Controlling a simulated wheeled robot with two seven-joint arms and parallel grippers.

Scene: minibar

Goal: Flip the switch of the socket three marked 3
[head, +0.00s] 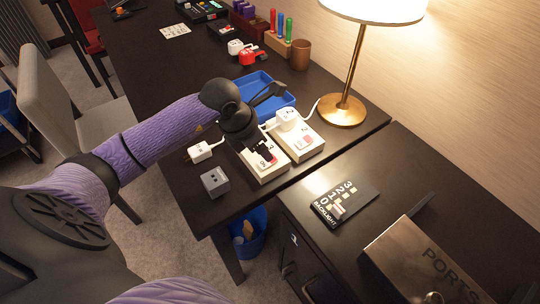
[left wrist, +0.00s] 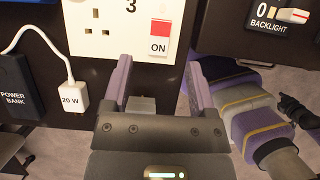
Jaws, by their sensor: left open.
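Socket three (head: 270,175) is a white box near the table's front edge, partly hidden by my gripper in the head view. In the left wrist view, socket three (left wrist: 118,40) shows the number 3, empty pin holes and a switch (left wrist: 160,30). The switch has a red part at its top and the word ON on its lower white part. My left gripper (left wrist: 158,68) is open with nothing held. In the head view, my left gripper (head: 256,145) is over the socket. Its fingertips appear just short of the switch; contact cannot be told. My right gripper is not visible.
A second socket (head: 311,151) with a white plug (head: 287,117) stands to the right. A white adapter (head: 200,152) and grey cube (head: 215,181) lie left. A blue tray (head: 255,84) and lamp (head: 343,108) are behind. A backlight panel (head: 344,203) is on the right cabinet.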

